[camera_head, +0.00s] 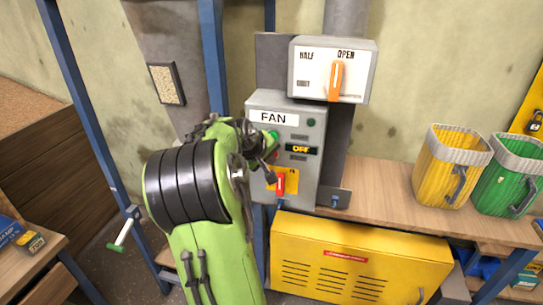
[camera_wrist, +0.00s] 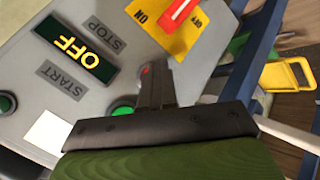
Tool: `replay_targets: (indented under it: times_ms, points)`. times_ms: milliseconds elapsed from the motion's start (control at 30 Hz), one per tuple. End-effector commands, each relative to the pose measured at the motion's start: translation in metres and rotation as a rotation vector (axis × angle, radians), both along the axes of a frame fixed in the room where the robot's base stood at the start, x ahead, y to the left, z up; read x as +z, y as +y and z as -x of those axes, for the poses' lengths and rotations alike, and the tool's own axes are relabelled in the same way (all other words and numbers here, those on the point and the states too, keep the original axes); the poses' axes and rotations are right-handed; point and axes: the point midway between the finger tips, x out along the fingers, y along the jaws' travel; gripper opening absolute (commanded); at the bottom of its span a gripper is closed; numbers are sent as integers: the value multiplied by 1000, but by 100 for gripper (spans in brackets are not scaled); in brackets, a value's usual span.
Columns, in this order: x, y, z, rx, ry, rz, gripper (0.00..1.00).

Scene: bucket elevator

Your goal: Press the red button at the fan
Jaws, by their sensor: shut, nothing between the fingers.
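The grey fan control box (camera_head: 308,134) carries a FAN label (camera_head: 273,117) and a lit OFF display (camera_head: 301,149). My gripper (camera_head: 270,170) is in front of the box's left side. In the wrist view, its closed fingers (camera_wrist: 152,72) point at the panel and hold nothing. A small part of the red button (camera_wrist: 146,70) shows at the fingertips, beside the STOP label (camera_wrist: 102,36); the fingers hide the rest. I cannot tell whether they touch it. A green button (camera_wrist: 122,108) lies beside the fingers, near the START label (camera_wrist: 62,80).
A red lever switch (camera_head: 280,182) on a yellow plate (camera_wrist: 188,36) sits low on the box, close to my gripper. Above is a white box with an orange lever (camera_head: 335,80). A yellow cabinet (camera_head: 358,262) stands below. Yellow (camera_head: 449,165) and green (camera_head: 510,182) buckets stand right.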

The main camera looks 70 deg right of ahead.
Motion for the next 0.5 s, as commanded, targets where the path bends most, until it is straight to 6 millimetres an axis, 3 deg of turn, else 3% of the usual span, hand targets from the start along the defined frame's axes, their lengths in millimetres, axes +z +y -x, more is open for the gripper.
replay_targets:
  times_ms: [267, 500]
  points:
    - [1, 0, 0, 1, -1, 3, 0]
    - [0, 13, 1, 2, -2, 3, 0]
